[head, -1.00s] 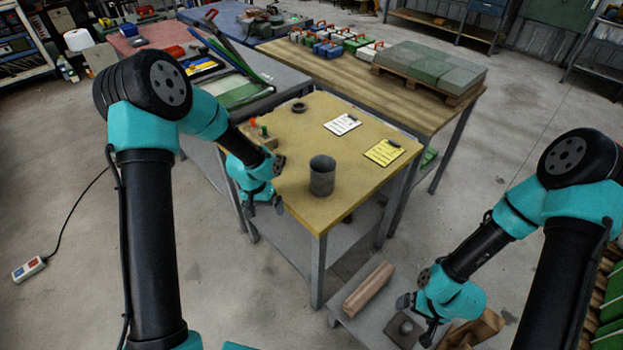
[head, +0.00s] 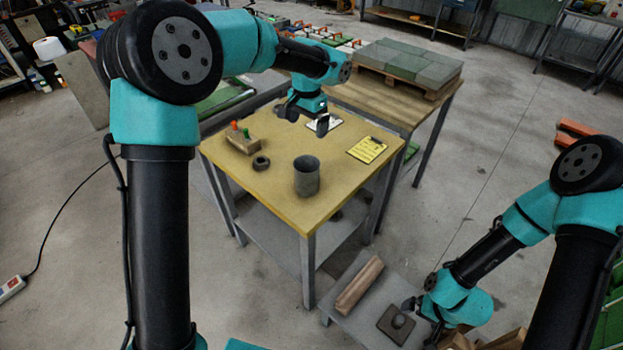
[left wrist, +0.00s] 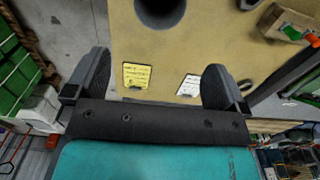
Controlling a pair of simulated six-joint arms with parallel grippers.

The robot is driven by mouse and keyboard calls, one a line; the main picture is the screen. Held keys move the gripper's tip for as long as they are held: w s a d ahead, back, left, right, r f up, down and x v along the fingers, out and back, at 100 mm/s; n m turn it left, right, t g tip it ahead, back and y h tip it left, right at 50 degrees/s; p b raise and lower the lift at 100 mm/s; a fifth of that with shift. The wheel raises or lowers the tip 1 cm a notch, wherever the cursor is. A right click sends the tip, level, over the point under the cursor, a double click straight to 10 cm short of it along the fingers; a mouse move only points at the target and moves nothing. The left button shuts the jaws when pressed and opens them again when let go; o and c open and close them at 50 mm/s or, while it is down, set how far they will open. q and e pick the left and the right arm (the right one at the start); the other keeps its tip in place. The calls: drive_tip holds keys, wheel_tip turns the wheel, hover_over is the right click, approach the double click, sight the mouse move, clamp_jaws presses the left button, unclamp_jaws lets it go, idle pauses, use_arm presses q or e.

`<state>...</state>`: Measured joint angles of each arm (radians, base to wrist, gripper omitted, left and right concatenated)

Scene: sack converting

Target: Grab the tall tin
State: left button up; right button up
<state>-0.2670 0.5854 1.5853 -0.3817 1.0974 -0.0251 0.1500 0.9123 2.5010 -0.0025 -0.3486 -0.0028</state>
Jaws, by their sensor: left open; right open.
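The tall tin (head: 306,178) is a grey, open-topped cylinder. It stands upright near the middle front of the yellow-topped table (head: 285,210). In the left wrist view the tin (left wrist: 158,10) is cut off by the top edge, beyond the fingertips. My left gripper (head: 306,118) is open and empty above the far part of the table, behind the tin and apart from it. It partly covers the white clipboard (head: 328,121). My right gripper (head: 420,318) is open by the low bench at the lower right, far from the tin.
A wooden block with coloured pegs (head: 241,146) and a dark ring (head: 261,163) lie left of the tin. Another dark ring (left wrist: 245,86) shows in the left wrist view. A yellow clipboard (head: 366,150) lies at the right. The low bench holds a long wooden piece (head: 359,286).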

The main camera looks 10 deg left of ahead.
use_arm(q)
drive_tip(key=shift+f, duration=0.1)
approach(308, 157)
drive_tip(key=s+f, duration=0.1)
drive_tip(key=f, duration=0.1)
drive_tip(key=s+f, duration=0.1)
drive_tip(key=f, duration=0.1)
drive_tip(key=s+f, duration=0.1)
drive_tip(key=f, duration=0.1)
drive_tip(key=shift+s+d+f, duration=0.2)
drive_tip(key=shift+d+f, duration=0.1)
drive_tip(key=shift+d, duration=0.1)
drive_tip(key=shift+s+a+f, duration=0.1)
drive_tip(key=shift+s+f, duration=0.05)
drive_tip(key=shift+f, duration=1.2)
drive_tip(key=shift+s+f, duration=0.1)
drive_tip(key=shift+f, duration=1.2)
drive_tip(key=shift+c, duration=0.2)
drive_tip(key=c, duration=0.7)
drive_tip(key=shift+r, duration=0.15)
